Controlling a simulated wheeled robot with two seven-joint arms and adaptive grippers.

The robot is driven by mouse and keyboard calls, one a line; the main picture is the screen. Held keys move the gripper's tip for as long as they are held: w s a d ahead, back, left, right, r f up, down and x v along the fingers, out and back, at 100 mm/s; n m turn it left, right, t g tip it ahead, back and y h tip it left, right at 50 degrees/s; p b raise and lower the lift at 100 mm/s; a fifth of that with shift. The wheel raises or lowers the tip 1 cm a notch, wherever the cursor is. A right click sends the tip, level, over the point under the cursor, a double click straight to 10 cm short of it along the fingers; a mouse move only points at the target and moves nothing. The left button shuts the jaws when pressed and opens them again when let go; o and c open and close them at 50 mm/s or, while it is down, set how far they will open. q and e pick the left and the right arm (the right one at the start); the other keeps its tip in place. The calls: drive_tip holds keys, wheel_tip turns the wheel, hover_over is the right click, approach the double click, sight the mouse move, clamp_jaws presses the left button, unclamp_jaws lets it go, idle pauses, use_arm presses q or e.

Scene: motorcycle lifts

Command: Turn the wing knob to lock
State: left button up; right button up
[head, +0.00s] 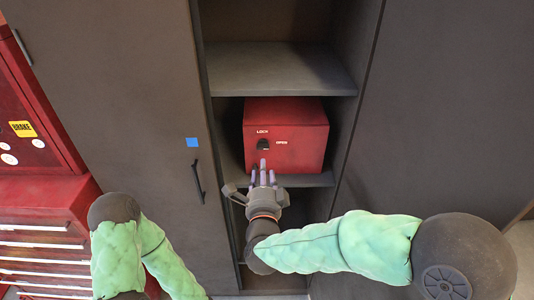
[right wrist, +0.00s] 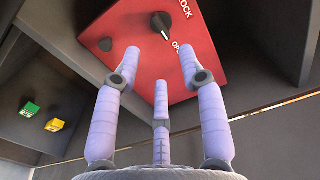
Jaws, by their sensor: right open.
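The red box (head: 286,130) sits on a shelf inside the dark cabinet. Its black wing knob (head: 263,145) is on the front, with LOCK printed above and OPEN to its right. In the right wrist view the knob (right wrist: 161,25) shows at the top, and its wing appears to slant towards the OPEN label. My right gripper (head: 264,172) is just below the knob, its purple fingers pointing up at it. In the right wrist view its three fingers (right wrist: 160,62) are spread and empty, apart from the knob. My left arm shows at lower left, but its gripper is out of view.
Shelf boards (head: 280,70) and side walls close in around the box. A cabinet door with a black handle (head: 197,183) is to the left. A red drawer chest (head: 45,235) stands at far left. The right wrist view shows a green block (right wrist: 29,110) and a yellow one (right wrist: 54,125).

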sight(263, 146)
drive_tip(key=w+b, duration=0.1)
drive_tip(key=w, duration=0.8)
drive_tip(key=shift+w+f, duration=0.1)
clamp_jaws()
